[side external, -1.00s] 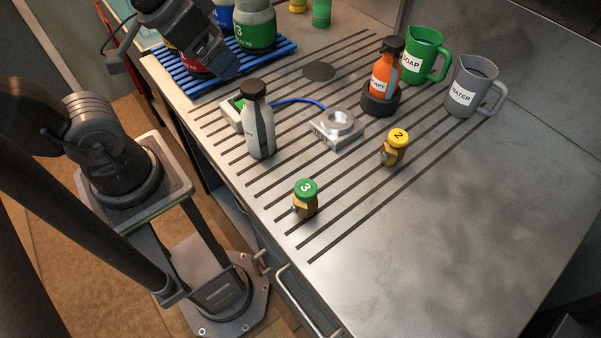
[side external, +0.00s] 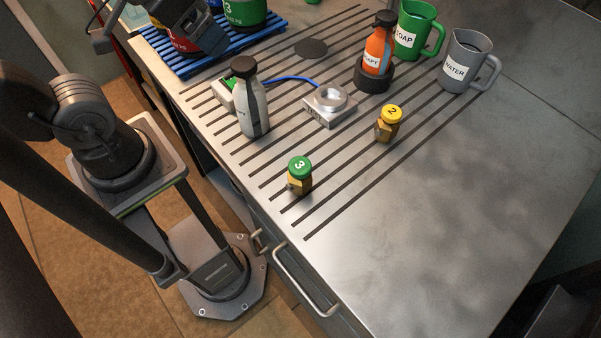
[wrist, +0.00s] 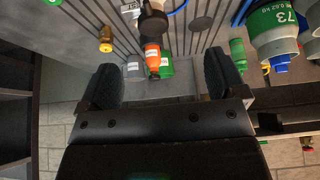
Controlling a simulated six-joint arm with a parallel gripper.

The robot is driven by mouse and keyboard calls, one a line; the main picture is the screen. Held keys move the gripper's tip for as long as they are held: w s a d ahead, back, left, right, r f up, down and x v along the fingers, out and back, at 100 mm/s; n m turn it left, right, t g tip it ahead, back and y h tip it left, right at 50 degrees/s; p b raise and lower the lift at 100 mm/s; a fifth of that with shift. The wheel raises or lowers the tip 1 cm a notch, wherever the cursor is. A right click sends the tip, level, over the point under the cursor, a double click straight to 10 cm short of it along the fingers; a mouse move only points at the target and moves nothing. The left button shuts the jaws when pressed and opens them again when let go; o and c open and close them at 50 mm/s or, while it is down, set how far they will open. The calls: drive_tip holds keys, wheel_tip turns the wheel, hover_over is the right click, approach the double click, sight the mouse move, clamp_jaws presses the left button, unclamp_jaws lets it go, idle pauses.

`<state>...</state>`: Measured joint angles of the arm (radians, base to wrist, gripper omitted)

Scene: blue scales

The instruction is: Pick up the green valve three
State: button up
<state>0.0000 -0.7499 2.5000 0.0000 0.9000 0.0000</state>
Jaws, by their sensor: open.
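The green valve three (side external: 299,175) stands upright on the metal counter near its front edge. It has a green cap marked 3 and a brass-yellow body. In the wrist view a bit of green (wrist: 52,2) at the top left edge may be its cap, but I cannot tell. My gripper (wrist: 163,82) is open and empty in the wrist view, its two dark fingers wide apart. In the side view only part of it shows at the upper left, over the blue rack, far from the valve.
A yellow-capped valve two (side external: 388,124) stands right of valve three. A grey bottle (side external: 253,105) and the scale (side external: 330,106) stand behind. An orange bottle (side external: 377,52), green jug (side external: 410,25) and grey jug (side external: 462,62) stand farther back. The right front counter is clear.

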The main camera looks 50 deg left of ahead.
idle(0.3)
drive_tip(key=c, duration=0.4)
drive_tip(key=shift+o, duration=0.2)
drive_tip(key=n+g, duration=0.6)
drive_tip(key=n, duration=0.7)
hover_over(300, 168)
wheel_tip(300, 168, down, 7)
wheel_tip(300, 168, down, 8)
drive_tip(key=shift+w+d+f, duration=0.15)
drive_tip(key=shift+f, duration=2.65)
